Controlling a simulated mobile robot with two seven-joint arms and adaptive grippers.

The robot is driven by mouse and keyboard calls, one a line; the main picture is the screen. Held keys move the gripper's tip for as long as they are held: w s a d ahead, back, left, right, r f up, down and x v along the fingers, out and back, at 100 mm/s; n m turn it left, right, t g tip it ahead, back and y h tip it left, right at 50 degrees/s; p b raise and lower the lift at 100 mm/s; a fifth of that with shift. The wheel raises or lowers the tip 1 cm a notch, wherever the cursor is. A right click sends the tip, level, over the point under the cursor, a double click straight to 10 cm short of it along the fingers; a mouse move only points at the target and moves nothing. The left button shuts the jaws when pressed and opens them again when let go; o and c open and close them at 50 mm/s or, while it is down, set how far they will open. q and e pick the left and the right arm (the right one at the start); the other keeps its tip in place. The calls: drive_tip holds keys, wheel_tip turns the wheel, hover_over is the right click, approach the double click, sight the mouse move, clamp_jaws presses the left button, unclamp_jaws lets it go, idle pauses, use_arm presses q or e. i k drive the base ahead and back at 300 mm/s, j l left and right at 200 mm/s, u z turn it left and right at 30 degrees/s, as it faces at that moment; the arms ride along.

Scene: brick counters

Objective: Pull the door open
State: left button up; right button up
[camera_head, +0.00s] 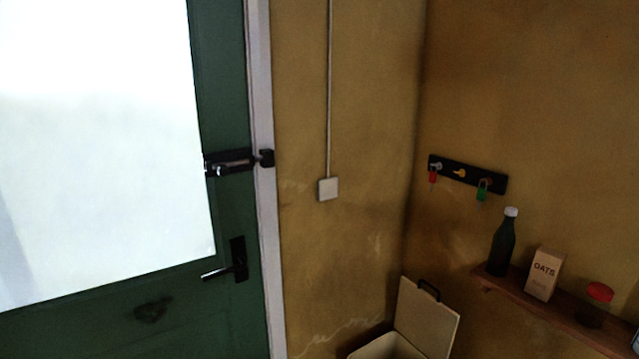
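A green door (222,75) with a large bright glass pane (100,130) fills the left of the head view. Its lever handle (228,268) sits low near the door's right edge, on a dark plate, with the lever pointing left. Above it a dark slide bolt (232,164) reaches across the door edge to a catch (265,158) on the white frame (263,200). The door stands against its frame. Neither of my grippers is in view.
A white switch box (328,188) is on the yellow wall. A key rack (467,174) hangs at right above a wooden shelf (560,318) with a bottle (501,245), an oats carton (543,274) and a red-lidded jar (596,305). An open-lidded bin (425,318) stands in the corner.

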sight(169, 313)
drive_tip(key=u, duration=1.4)
